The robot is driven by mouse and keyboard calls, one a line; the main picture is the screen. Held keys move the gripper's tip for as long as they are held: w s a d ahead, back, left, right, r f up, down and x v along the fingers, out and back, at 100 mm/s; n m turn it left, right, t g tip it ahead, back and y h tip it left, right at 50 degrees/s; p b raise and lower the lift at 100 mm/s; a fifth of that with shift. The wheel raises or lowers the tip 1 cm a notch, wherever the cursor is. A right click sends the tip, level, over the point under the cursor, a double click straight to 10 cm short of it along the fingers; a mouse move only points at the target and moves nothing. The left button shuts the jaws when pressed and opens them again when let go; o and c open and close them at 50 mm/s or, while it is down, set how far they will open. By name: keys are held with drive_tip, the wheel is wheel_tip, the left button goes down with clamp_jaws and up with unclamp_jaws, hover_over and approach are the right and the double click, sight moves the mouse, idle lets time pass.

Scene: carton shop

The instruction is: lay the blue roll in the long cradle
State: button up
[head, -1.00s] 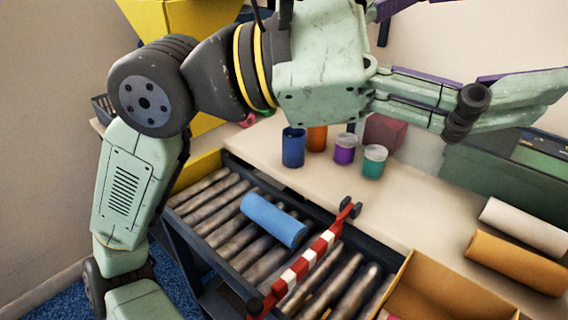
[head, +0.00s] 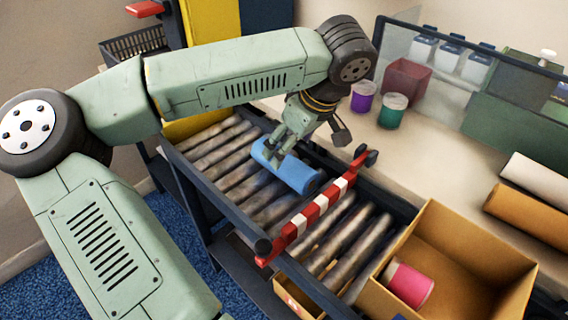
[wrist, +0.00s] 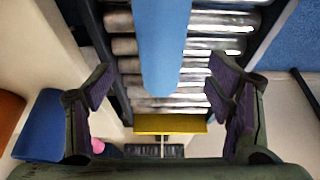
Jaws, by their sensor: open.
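The blue roll (head: 292,174) lies across the metal rollers of the conveyor, on the far side of a red-and-white striped bar. In the wrist view the blue roll (wrist: 163,45) runs down the middle of the picture, between the lines of the two fingers. My gripper (head: 302,146) is just above the roll, pointing down. Its fingers (wrist: 158,88) are wide apart with nothing between them that they touch. Whether the fingertips reach down beside the roll I cannot tell. I cannot make out the long cradle in these views.
The striped bar (head: 312,210) spans the conveyor beside the roll. An open carton (head: 455,245) with a pink roll (head: 408,285) stands at the right. Purple (head: 362,97) and green (head: 392,112) jars stand on the bench. White (head: 537,180) and orange-brown (head: 525,217) rolls lie at far right.

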sight(284, 165)
drive_tip(key=shift+s+p+x, duration=0.15)
drive_tip(key=shift+p+x, duration=0.2)
drive_tip(key=shift+x, duration=1.2)
drive_tip(key=shift+s+p+x, duration=0.1)
drive_tip(key=shift+p+x, duration=0.2)
drive_tip(key=shift+x, duration=1.3)
drive_tip(key=shift+d+f, duration=0.1)
drive_tip(key=shift+c, duration=0.4)
drive_tip(key=c, duration=1.5)
